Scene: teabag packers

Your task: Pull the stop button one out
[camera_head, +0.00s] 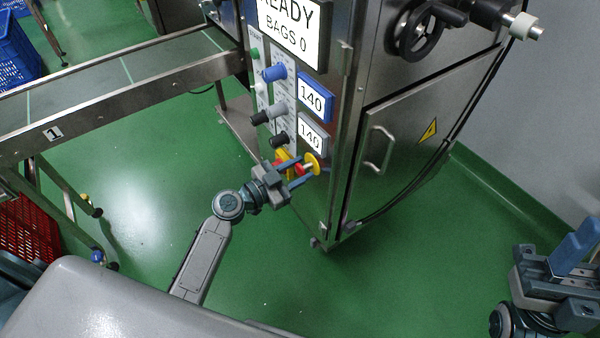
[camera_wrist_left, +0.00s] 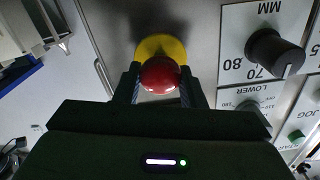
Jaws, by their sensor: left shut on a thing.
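The stop button is a red mushroom head (camera_wrist_left: 162,75) on a yellow collar (camera_wrist_left: 160,46). In the head view the yellow collar (camera_head: 313,162) is low on the machine's front, near its corner. My left gripper (camera_head: 301,172) reaches it from the front left. In the left wrist view its two dark fingers (camera_wrist_left: 161,84) stand one on each side of the red head and are shut on it. The fingers hide the head's sides. My right gripper (camera_head: 577,248) is at the lower right, away from the machine, its blue fingers together and nothing seen between them.
A yellow and red control (camera_head: 283,156) sits just left of the button. Above are black knobs (camera_head: 259,118), a blue knob (camera_head: 274,72) and displays reading 140 (camera_head: 312,94). A conveyor (camera_head: 110,85) runs to the left. Green floor is clear in front.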

